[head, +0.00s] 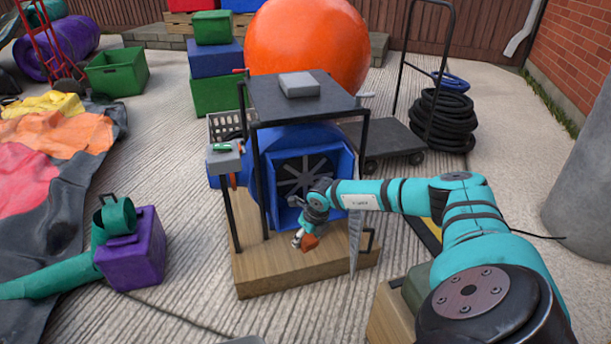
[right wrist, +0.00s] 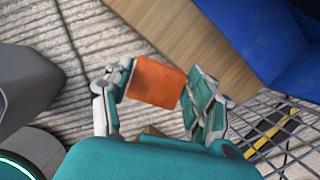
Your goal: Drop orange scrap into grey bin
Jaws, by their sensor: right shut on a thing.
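My right gripper (head: 302,236) is shut on a small orange scrap (head: 310,242) and holds it over the wooden platform, in front of the blue blower. In the right wrist view the orange scrap (right wrist: 157,82) is a flat, roughly square piece between the two fingers of my right gripper (right wrist: 158,88). My left gripper is in neither view. I cannot pick out a grey bin with certainty in either view.
A blue blower (head: 342,165) stands under a dark-topped frame (head: 320,93) on a wooden platform (head: 262,284). A purple block (head: 132,262) lies left, a trolley (head: 385,137) and black hoses (head: 440,118) behind, a large grey cylinder (head: 582,170) right. Paving between block and platform is mostly clear.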

